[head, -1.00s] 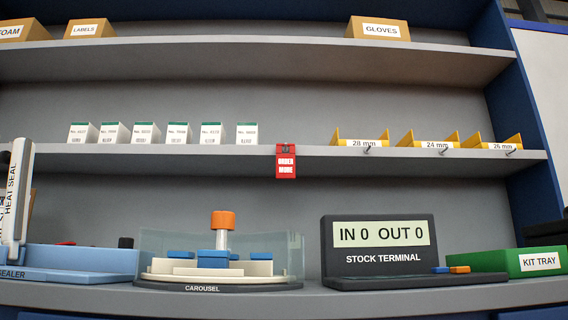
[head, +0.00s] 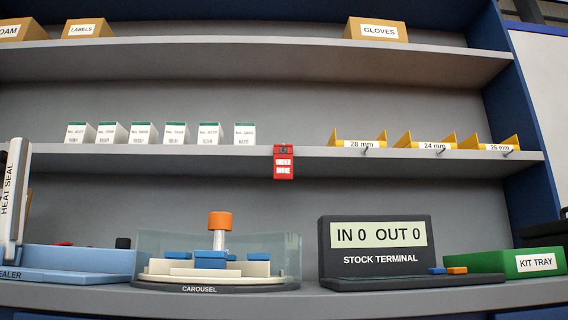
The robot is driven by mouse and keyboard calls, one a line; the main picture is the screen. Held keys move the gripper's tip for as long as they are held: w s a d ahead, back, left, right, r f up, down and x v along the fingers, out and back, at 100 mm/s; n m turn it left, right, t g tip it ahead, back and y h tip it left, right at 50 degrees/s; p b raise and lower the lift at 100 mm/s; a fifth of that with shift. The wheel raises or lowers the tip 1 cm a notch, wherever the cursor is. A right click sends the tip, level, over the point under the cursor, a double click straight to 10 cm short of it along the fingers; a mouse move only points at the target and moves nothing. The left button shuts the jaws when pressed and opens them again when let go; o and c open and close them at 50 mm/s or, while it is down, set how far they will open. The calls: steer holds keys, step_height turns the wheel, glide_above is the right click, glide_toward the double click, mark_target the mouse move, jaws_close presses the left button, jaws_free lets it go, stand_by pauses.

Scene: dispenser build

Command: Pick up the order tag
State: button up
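My gripper is not in view.
Several white boxes (head: 175,134) stand left of the tag, and yellow bins (head: 362,139) with small hooks stand right. Below are the heat sealer (head: 14,200), carousel (head: 215,265), stock terminal (head: 377,250) and green kit tray (head: 520,263). The space directly below the tag is open.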

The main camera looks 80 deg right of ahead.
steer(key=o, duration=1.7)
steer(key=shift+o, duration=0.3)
